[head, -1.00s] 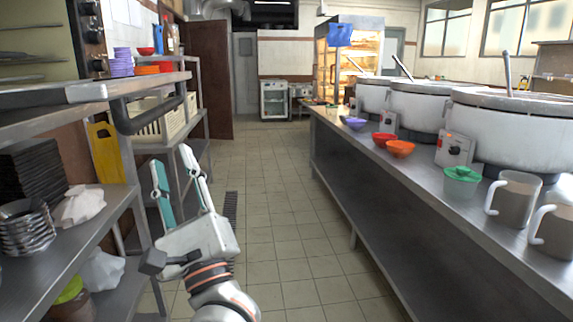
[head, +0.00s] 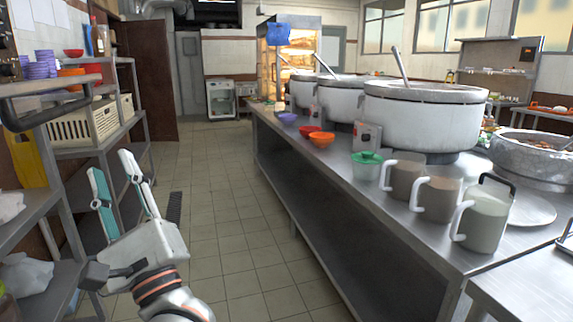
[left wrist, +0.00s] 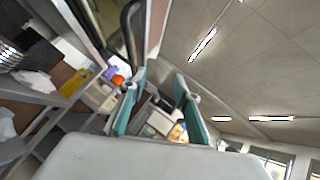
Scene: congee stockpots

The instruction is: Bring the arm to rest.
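My left gripper (head: 118,190) is raised in the aisle at the lower left of the head view, beside the left shelving. Its two teal-lined fingers stand apart with nothing between them. The same open fingers show in the left wrist view (left wrist: 157,108), pointing away with ceiling and shelves behind. My right gripper is not in view.
A steel counter (head: 350,205) on the right carries large stockpots (head: 420,120), mugs (head: 437,198), a green-lidded cup (head: 367,166) and bowls (head: 321,139). Steel shelving (head: 50,215) stands close on the left, with a crate (head: 82,127). The tiled floor (head: 225,230) between them is clear.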

